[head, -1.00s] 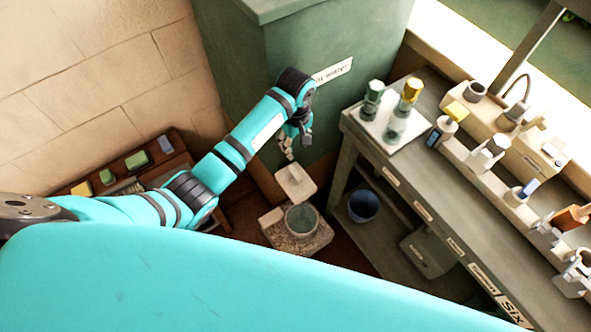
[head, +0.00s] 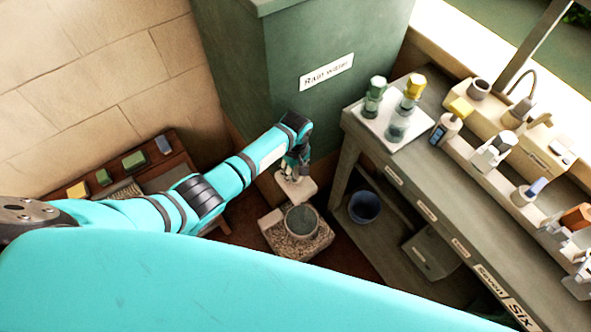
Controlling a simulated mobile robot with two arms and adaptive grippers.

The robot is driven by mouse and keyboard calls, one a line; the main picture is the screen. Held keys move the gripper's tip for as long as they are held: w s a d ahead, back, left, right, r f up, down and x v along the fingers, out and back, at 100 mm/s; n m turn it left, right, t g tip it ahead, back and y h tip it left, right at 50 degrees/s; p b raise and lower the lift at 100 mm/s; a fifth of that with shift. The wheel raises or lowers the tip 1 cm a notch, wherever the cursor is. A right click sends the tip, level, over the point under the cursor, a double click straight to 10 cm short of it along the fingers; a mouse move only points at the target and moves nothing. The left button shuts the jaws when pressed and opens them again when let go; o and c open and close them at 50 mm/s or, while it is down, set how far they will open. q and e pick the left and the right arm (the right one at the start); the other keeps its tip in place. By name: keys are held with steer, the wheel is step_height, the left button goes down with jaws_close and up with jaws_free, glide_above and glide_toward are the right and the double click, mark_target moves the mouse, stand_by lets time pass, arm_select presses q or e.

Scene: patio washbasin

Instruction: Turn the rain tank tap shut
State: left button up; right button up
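The rain tank (head: 335,105) is a tall green box with a white "Rain water" label (head: 327,72) on its front. My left gripper (head: 291,177) is low in front of the tank's lower front, pointing down, just above a pale block (head: 298,190). Its fingers are small and partly hidden by its own body, so I cannot tell how far they are open. I cannot make out the tap; the gripper and wrist cover that part of the tank. A grey bucket (head: 302,222) stands on a stone-like slab below the gripper. My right gripper is not in view.
A grey-green bench (head: 400,185) at right carries a white tray (head: 372,120) with bottles. A dark blue bucket (head: 364,207) sits on its lower shelf. A low wooden rack (head: 185,155) stands by the wall at left. Dark floor lies between.

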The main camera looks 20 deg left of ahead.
arm_select(q)
jaws_close()
steer(key=shift+r+m, duration=0.1)
steer(key=shift+m, duration=0.3)
steer(key=shift+m+p, duration=0.75)
steer(key=shift+m, duration=0.25)
steer(key=m+p, duration=0.1)
steer(key=m, duration=0.2)
steer(key=shift+m, duration=0.3)
steer(key=m+p, duration=0.1)
steer(key=m, duration=1)
steer(key=shift+m+p, duration=0.3)
steer(key=shift+m, duration=0.1)
